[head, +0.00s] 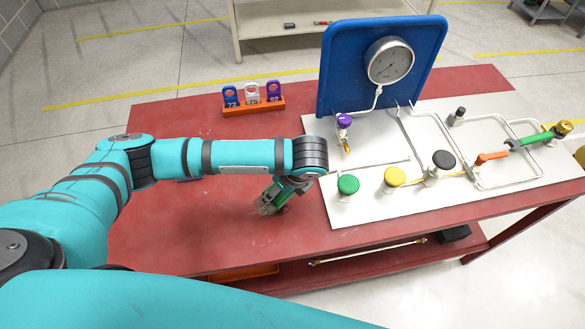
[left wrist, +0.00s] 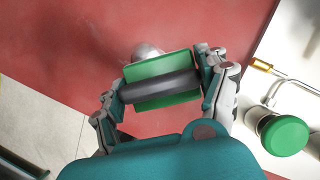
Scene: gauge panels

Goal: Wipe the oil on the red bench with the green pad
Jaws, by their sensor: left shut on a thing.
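The green pad (left wrist: 162,68) with a dark rounded handle is between the fingers of my left gripper (left wrist: 164,88), which is shut on it. In the head view my left gripper (head: 272,197) is low over the red bench (head: 170,235), left of the white panel, and hides most of the pad. A shiny greyish patch that looks like oil (left wrist: 147,50) shows at the pad's far edge in the left wrist view, partly covered by the pad. I cannot tell whether the pad touches the bench. My right gripper is not in view.
A white panel (head: 350,208) with a green knob (head: 348,185), yellow knob (head: 394,177), pipes and a gauge (head: 390,61) on a blue board (head: 340,75) stands close on the right. An orange rack (head: 254,108) with numbered tags is behind my arm. The bench's left front is clear.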

